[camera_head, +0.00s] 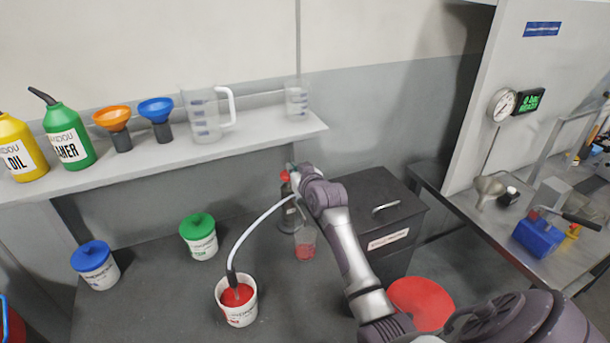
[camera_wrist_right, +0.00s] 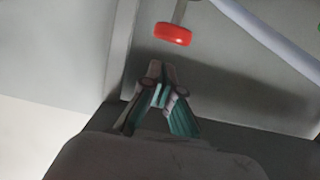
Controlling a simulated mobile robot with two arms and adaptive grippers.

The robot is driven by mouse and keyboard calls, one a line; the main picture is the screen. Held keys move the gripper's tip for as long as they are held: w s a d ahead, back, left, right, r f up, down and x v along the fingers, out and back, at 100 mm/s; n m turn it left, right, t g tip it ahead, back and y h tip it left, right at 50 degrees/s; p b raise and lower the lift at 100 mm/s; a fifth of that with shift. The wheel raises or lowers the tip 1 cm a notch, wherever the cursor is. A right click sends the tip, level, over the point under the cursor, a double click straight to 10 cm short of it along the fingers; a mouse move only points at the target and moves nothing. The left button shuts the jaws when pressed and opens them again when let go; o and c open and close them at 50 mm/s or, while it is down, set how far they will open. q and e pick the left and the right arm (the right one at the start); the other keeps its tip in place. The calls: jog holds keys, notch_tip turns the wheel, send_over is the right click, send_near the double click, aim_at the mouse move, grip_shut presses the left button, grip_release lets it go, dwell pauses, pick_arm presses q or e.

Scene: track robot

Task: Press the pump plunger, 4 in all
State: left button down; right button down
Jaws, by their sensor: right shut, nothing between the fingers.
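The hand pump (camera_head: 289,218) stands on the dark bench, partly hidden behind my right gripper. Its red plunger knob (camera_head: 284,175) is at the top, and the knob also shows in the right wrist view (camera_wrist_right: 172,35) on a thin rod. My right gripper (camera_head: 294,172) is beside the knob; its fingers (camera_wrist_right: 160,84) are shut and empty, apart from the knob in the wrist view. A white hose (camera_head: 262,220) runs from the pump area to an open bucket of red fluid (camera_head: 238,316). A clear beaker (camera_head: 305,242) with a little red fluid stands below the pump. My left gripper is out of view.
A shelf (camera_head: 260,126) above holds bottles, funnels and measuring jugs. A green-lidded tub (camera_head: 199,240) and a blue-lidded tub (camera_head: 95,270) stand on the bench at left. A black box (camera_head: 385,230) is right of the pump. The front left bench is clear.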

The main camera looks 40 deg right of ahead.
jog(key=b+v, duration=0.2)
jog(key=v, duration=0.6)
jog(key=shift+f, duration=0.1)
dwell(1.2)
jog(key=shift+s+a+f, duration=0.1)
dwell(2.3)
